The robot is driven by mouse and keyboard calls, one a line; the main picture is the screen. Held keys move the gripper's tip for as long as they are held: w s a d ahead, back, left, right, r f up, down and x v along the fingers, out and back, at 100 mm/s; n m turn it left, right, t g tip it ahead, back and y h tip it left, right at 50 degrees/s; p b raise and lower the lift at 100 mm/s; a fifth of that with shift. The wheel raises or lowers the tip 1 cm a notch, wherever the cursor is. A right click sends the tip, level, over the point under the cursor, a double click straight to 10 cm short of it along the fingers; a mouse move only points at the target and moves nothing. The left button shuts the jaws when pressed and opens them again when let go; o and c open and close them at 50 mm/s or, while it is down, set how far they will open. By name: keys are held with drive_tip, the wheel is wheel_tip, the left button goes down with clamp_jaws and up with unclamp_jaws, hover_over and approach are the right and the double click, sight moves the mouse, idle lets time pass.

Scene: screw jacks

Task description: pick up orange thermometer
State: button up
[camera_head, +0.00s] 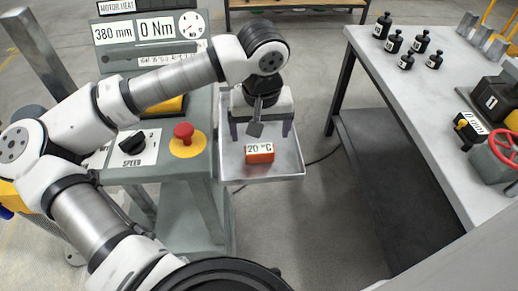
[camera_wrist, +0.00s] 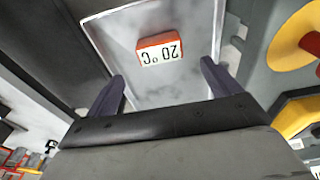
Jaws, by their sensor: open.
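The orange thermometer (camera_head: 259,153) is a small orange block with a white label reading 20 °C. It lies on a grey metal tray (camera_head: 285,170) fixed at the side of the machine. In the wrist view the thermometer (camera_wrist: 160,48) lies on the tray (camera_wrist: 108,30), ahead of my fingertips and between their lines. My gripper (camera_head: 260,132) is above the tray, over the rear of it, with its fingers apart and nothing between them. In the wrist view my gripper (camera_wrist: 162,75) also shows wide open, not touching the thermometer.
The machine's panel has a red emergency button (camera_head: 184,131) and a black speed knob (camera_head: 132,142) left of the tray. A grey table (camera_head: 430,100) at the right bears several black weights, a black block and a red handwheel. Floor lies between tray and table.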

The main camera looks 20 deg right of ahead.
sight(259, 149)
drive_tip(key=shift+w+f+p, duration=0.1)
drive_tip(key=shift+f+p, duration=1.15)
drive_tip(key=shift+f, duration=2.35)
drive_tip(key=c, duration=1.2)
drive_tip(key=shift+o, duration=0.2)
drive_tip(key=shift+r, duration=0.1)
wheel_tip(259, 149, up, 20)
drive_tip(key=b, duration=0.3)
drive_tip(key=shift+b, duration=0.3)
